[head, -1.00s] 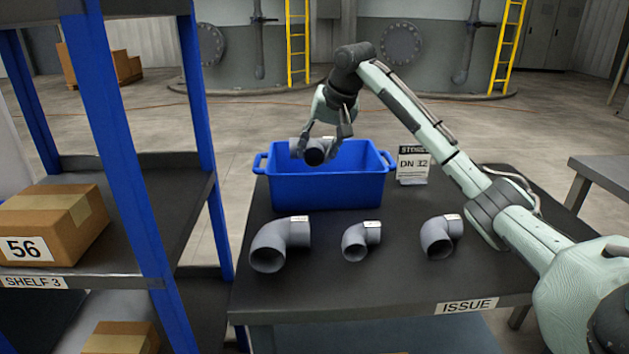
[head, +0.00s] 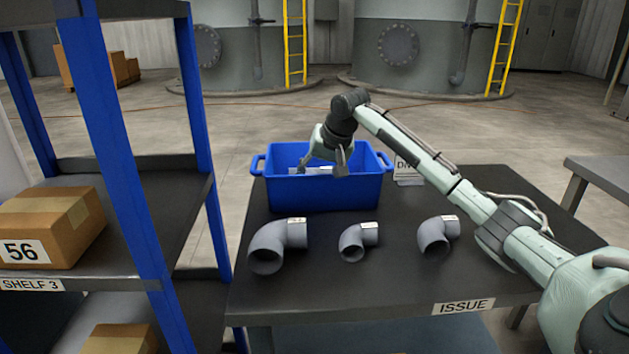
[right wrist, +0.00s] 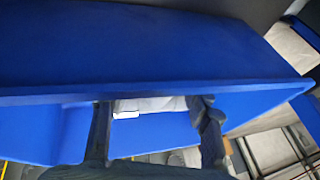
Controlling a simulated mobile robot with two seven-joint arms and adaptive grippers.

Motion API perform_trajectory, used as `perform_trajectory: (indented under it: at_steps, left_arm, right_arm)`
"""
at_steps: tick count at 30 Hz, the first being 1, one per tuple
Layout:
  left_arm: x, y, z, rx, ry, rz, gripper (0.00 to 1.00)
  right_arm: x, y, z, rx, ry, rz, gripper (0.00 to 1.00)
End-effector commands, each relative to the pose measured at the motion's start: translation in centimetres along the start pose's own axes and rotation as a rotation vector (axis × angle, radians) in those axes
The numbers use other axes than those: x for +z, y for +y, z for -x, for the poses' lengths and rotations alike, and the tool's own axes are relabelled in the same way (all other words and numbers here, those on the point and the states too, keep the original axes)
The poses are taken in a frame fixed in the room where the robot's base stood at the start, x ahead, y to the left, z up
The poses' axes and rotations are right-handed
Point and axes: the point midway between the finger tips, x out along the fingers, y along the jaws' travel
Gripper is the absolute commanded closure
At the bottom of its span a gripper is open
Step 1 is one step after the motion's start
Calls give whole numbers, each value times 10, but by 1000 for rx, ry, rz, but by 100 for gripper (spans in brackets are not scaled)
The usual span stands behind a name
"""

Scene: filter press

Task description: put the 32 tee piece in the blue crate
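The blue crate (head: 325,194) stands at the back of the dark table. A grey pipe piece (head: 318,170) with a white label, taken to be the tee, is inside the crate, mostly hidden by its front wall. My right gripper (head: 322,167) reaches down into the crate, one finger on each side of the piece. In the right wrist view the grey piece (right wrist: 155,104) shows between the fingers, close to both; I cannot tell whether they touch it. The crate wall (right wrist: 150,45) fills the upper part. My left gripper is not in view.
Three grey elbows, large (head: 277,246), small (head: 357,243) and medium (head: 437,236), lie in front of the crate. A DN sign (head: 408,172) stands to its right, partly covered by my right arm. A blue-post shelf with boxes (head: 48,228) is at left.

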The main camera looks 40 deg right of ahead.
Motion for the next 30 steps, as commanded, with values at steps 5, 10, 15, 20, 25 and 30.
perform_trajectory:
  at_steps: [5, 10, 15, 20, 25, 30]
  left_arm:
    - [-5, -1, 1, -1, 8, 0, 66]
    - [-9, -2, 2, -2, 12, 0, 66]
    - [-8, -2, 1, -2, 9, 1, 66]
    - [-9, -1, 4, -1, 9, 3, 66]
    - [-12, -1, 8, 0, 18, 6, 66]
    - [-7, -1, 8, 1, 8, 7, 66]
  right_arm:
    - [0, 0, 0, 0, 0, 0, 37]
    - [0, 0, 1, 0, 0, 0, 37]
    - [-1, -1, 12, -1, 1, 0, 37]
    - [-2, -1, 43, -1, 4, 1, 37]
    - [-2, -1, 80, -1, 4, 0, 37]
    - [-1, -1, 108, -1, 2, 1, 37]
